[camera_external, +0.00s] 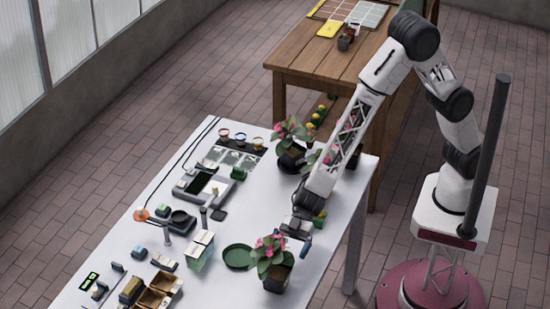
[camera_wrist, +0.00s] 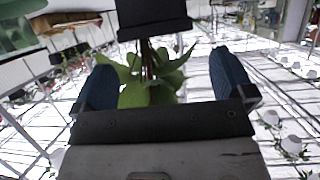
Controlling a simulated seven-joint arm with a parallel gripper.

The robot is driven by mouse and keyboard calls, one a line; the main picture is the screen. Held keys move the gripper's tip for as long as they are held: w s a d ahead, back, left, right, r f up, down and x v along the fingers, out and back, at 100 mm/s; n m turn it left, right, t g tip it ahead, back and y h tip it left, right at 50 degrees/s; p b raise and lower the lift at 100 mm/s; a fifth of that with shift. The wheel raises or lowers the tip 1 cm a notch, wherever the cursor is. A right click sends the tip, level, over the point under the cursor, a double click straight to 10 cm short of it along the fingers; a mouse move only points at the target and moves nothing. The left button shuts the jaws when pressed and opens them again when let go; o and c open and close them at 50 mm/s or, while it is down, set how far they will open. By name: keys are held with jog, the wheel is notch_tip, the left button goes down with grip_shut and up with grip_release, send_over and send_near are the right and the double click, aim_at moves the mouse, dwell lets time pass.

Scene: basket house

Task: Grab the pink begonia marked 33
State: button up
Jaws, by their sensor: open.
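Two pink-flowered potted plants stand on the white table in the external view: a near one (camera_external: 270,247) in a dark pot at the front edge, and a far one (camera_external: 289,130). A third leafy plant is partly hidden behind my arm. No number 33 is legible on any pot. My gripper (camera_external: 299,231) is just behind and right of the near plant. In the wrist view my gripper (camera_wrist: 163,85) is open, its two blue fingers wide apart. Green leaves (camera_wrist: 150,75) show between them, with a dark pot (camera_wrist: 153,18) at the top; contact cannot be told.
A green saucer (camera_external: 236,256) lies left of the near plant. A pale box (camera_external: 200,250), small devices and wooden trays (camera_external: 152,298) crowd the table's left side. A wooden table (camera_external: 330,65) stands behind. Some white tabletop between saucer and arm is clear.

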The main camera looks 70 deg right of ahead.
aim_at(271, 281)
jog(key=shift+a, duration=0.15)
jog(key=shift+x, duration=1.15)
jog(key=shift+w+a, duration=0.1)
jog(key=shift+x, duration=2.5)
jog(key=shift+f, duration=0.15)
jog(key=shift+w, duration=0.1)
jog(key=c, duration=0.8)
jog(key=shift+r, duration=0.25)
